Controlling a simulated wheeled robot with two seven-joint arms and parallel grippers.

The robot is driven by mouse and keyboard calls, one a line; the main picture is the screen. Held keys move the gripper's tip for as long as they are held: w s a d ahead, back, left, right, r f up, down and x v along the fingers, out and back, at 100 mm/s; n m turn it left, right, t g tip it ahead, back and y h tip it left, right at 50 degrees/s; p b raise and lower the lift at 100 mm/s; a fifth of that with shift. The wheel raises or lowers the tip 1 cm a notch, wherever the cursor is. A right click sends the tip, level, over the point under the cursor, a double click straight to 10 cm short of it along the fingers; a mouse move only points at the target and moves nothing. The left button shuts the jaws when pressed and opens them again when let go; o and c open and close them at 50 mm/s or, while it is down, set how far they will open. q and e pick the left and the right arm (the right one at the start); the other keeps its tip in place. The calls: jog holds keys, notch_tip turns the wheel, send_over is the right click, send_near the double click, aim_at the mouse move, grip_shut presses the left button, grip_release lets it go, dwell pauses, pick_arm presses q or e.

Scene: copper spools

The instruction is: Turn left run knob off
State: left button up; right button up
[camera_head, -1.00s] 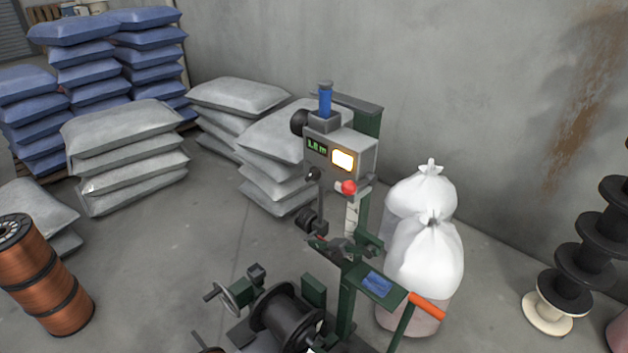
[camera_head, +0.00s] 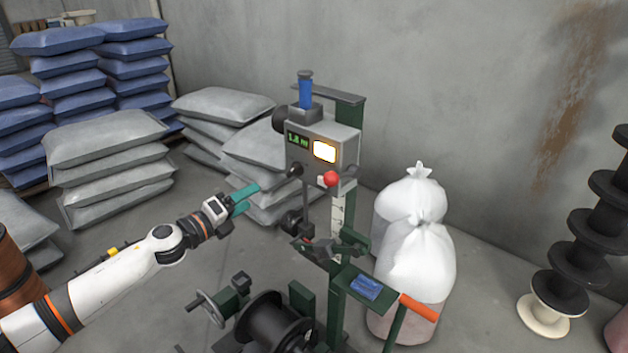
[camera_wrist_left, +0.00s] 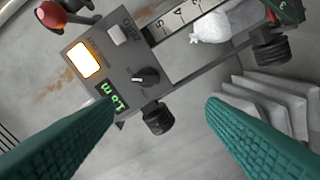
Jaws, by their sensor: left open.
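The grey control box (camera_head: 320,140) on the green machine has a green digital display (camera_head: 298,140), a lit yellow-white panel (camera_head: 324,151) and a black knob (camera_head: 296,170) below the display. In the left wrist view the black knob (camera_wrist_left: 146,77) sits on the box face beside the display (camera_wrist_left: 111,97), with small unreadable labels around it. My left gripper (camera_head: 249,198) is left of the box, open and empty, apart from the knob. Its green fingers (camera_wrist_left: 160,118) straddle the lower part of the wrist view, with the knob ahead between them. My right gripper is not in view.
Grey sacks (camera_head: 262,150) are stacked behind the gripper. White tied bags (camera_head: 418,250) stand right of the machine. A black spool (camera_head: 272,325) sits low in front. Open floor lies left of the machine.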

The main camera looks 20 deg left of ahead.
aim_at(290, 173)
pick_arm(q)
jog(key=shift+m+h, duration=0.5)
jog(key=shift+m, duration=0.1)
jog(key=x, duration=0.4)
jog(key=r+p+x, duration=0.1)
jog(key=x, duration=0.3)
jog(key=d+p+x, duration=0.1)
jog(key=x, duration=0.3)
jog(key=shift+w+d+r, duration=0.1)
jog(key=shift+d+r, duration=0.05)
jog(key=shift+r, duration=0.1)
